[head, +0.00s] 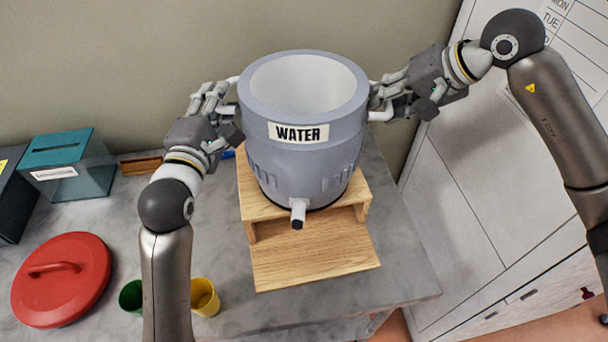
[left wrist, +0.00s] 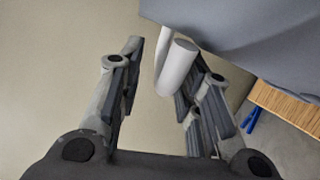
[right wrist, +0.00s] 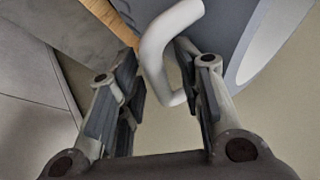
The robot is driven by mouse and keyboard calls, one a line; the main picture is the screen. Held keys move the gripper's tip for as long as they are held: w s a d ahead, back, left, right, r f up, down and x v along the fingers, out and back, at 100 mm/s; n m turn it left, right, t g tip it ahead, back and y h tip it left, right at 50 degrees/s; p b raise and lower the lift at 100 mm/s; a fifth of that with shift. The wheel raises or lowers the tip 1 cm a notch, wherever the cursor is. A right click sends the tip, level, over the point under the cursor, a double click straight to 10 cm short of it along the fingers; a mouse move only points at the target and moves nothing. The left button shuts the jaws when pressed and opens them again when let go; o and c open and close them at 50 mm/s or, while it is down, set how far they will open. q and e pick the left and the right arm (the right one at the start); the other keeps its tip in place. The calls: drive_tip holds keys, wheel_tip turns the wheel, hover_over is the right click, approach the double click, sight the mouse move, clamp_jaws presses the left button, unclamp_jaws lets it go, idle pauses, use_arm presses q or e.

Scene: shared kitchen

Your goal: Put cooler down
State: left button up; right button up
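The grey cooler (head: 300,150), labelled WATER and without a lid on top, is upright at the wooden stand (head: 312,262); I cannot tell if its base touches the stand. My left gripper (head: 222,98) is open at the cooler's left white handle, and that handle (left wrist: 176,66) is between its fingers in the left wrist view, nearer one finger. My right gripper (head: 384,98) is open at the right handle, and that white handle (right wrist: 160,50) shows between its spread fingers in the right wrist view. The spigot (head: 298,212) faces forward.
A red lid (head: 62,278), a green cup (head: 131,297) and a yellow cup (head: 204,297) are on the grey counter (head: 215,255). A teal box (head: 70,165) stands at the back left. A pale cabinet (head: 465,190) is close on the right.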

drive_tip(key=shift+r, duration=0.1)
use_arm(q)
drive_tip(key=s, duration=0.5)
drive_tip(key=shift+s, duration=0.1)
use_arm(e)
drive_tip(key=v, duration=1.2)
use_arm(q)
drive_tip(key=shift+s+f, duration=0.1)
use_arm(e)
drive_tip(key=shift+s, duration=0.1)
